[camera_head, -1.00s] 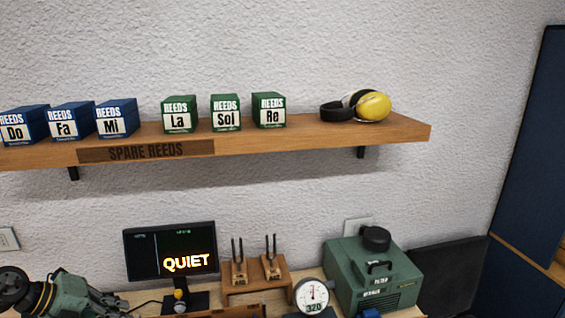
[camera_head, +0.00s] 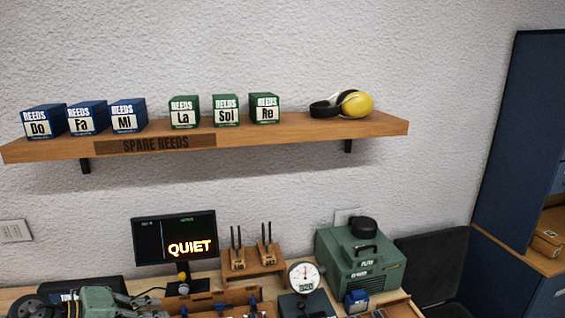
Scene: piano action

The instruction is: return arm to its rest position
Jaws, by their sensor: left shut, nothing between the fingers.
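My left arm comes in at the bottom left corner, a green and black shape. My left gripper (camera_head: 142,308) is at the lower edge of the view, partly cut off, beside the workbench items and left of the wooden tray (camera_head: 208,297). It is shut and holds nothing. My right gripper is not in view.
A wall shelf (camera_head: 330,128) holds blue and green reed boxes and yellow earmuffs (camera_head: 357,104). Below stand a monitor (camera_head: 150,240) reading QUIET, a wooden stand with tuning forks (camera_head: 252,262), a dial gauge (camera_head: 304,276) and a green machine (camera_head: 352,260). A blue cabinet (camera_head: 510,140) is at right.

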